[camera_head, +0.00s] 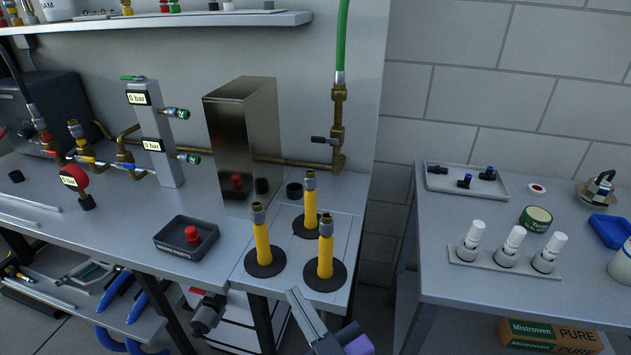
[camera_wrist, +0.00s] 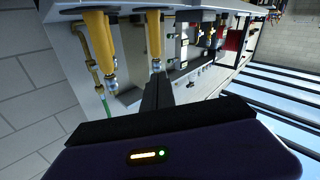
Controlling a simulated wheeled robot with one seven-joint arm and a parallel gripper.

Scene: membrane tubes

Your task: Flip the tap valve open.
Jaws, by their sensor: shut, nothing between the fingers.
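The tap is a brass fitting (camera_head: 338,125) on the wall pipe, with a green hose rising from its top. Its dark lever (camera_head: 324,140) sticks out level to the left. My gripper (camera_head: 296,295) is at the bottom of the head view, in front of and below the tubes' stand, well apart from the tap. In the wrist view, my gripper (camera_wrist: 158,80) has its dark fingers together with nothing between them. The wrist picture is turned over. Brass piping (camera_wrist: 92,68) shows there at the left, but I cannot make out the lever.
Several yellow tubes (camera_head: 262,247) with brass tops stand upright between my gripper and the tap. A tall metal box (camera_head: 242,140) stands left of the tap. A black parts tray (camera_head: 170,246) lies on the bench. A second table (camera_head: 470,292) is at the right, across a gap.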

